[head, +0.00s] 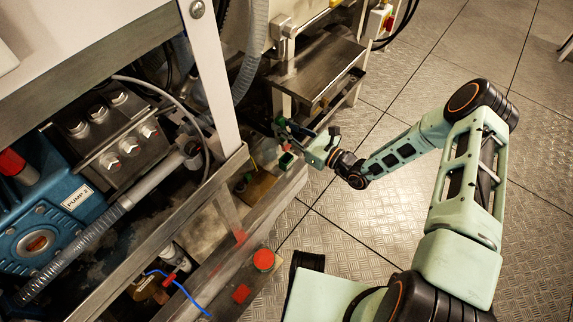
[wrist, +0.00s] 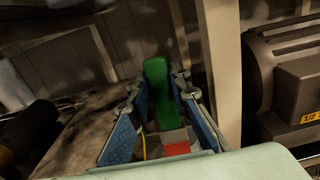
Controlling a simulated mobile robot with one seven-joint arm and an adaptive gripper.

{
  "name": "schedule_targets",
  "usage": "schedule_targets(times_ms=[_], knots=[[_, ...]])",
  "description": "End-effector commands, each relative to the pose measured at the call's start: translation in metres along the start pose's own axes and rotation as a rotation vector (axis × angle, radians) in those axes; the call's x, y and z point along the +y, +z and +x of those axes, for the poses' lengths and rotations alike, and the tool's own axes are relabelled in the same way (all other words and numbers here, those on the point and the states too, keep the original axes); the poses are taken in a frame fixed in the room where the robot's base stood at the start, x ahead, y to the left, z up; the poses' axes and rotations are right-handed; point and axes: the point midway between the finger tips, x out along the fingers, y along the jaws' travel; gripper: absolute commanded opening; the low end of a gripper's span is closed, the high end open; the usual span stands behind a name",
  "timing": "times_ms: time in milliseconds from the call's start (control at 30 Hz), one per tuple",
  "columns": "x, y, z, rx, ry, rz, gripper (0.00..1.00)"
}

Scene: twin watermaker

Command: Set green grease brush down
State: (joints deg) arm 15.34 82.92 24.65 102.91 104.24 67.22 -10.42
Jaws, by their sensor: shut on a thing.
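The green grease brush (wrist: 158,88) shows in the wrist view as a long green piece between the two blue-padded fingers of my gripper (wrist: 160,100). My gripper is shut on it. In the head view my gripper (head: 285,132) is at the end of the outstretched arm, over the edge of the machine frame. Whether the brush touches a surface is not clear.
A metal shelf (head: 316,68) stands just behind my gripper. A frame post (wrist: 220,70) is close on its right in the wrist view, with a grey motor (wrist: 290,80) beyond. A red round cap (head: 263,259) and red block (head: 241,293) lie on the lower ledge.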

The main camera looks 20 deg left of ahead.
Motion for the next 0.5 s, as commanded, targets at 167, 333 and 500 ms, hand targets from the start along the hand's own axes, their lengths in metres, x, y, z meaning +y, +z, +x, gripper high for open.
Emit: schedule_targets(times_ms=[167,333,500], knots=[[0.000,-0.017,0.000,0.002,0.000,0.001,0.00],[0.001,-0.046,0.000,0.000,0.001,0.001,0.00],[0.000,-0.062,0.000,0.001,0.000,0.000,0.00]])
